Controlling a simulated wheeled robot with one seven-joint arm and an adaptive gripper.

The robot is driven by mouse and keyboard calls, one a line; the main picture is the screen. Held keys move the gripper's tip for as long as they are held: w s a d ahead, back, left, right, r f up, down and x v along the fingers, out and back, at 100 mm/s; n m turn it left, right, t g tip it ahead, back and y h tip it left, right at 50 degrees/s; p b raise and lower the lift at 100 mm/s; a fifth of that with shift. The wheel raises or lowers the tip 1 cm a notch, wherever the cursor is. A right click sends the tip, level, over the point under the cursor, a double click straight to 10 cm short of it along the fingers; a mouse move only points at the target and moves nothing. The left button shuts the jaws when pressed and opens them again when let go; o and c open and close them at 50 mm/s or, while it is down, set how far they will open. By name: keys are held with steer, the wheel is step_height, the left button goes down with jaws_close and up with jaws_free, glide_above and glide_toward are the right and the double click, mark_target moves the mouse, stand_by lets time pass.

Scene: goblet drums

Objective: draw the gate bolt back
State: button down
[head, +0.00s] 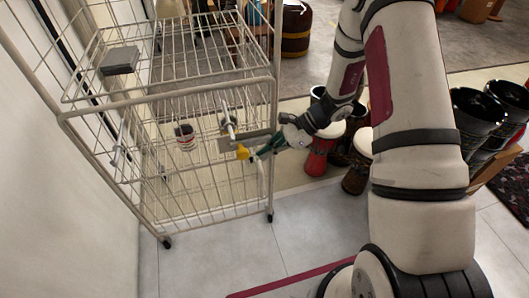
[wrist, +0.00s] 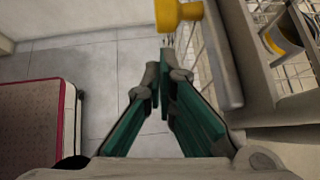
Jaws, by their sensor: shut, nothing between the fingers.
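The gate bolt has a yellow knob (head: 242,152) and a grey plate (head: 247,139) on the front of a white wire cage trolley (head: 165,97). In the wrist view the yellow knob (wrist: 178,13) is at the top, cut by the frame edge, with a grey bar (wrist: 222,60) running down beside it. My gripper (head: 258,155), with green fingers, is just right of the knob in the head view. In the wrist view my gripper (wrist: 160,66) is shut and empty, its tips apart from the knob in the picture. The bolt's far end cannot be made out.
A can (head: 185,137) is inside the trolley, and a dark grey box (head: 120,60) is on its upper left. Goblet drums (head: 322,150) stand behind my arm, with black drums (head: 475,115) at right. Tiled floor (head: 225,255) is clear in front.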

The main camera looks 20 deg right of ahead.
steer(key=d+f+p+v, duration=0.1)
steer(key=v, duration=1)
steer(key=shift+d, duration=0.2)
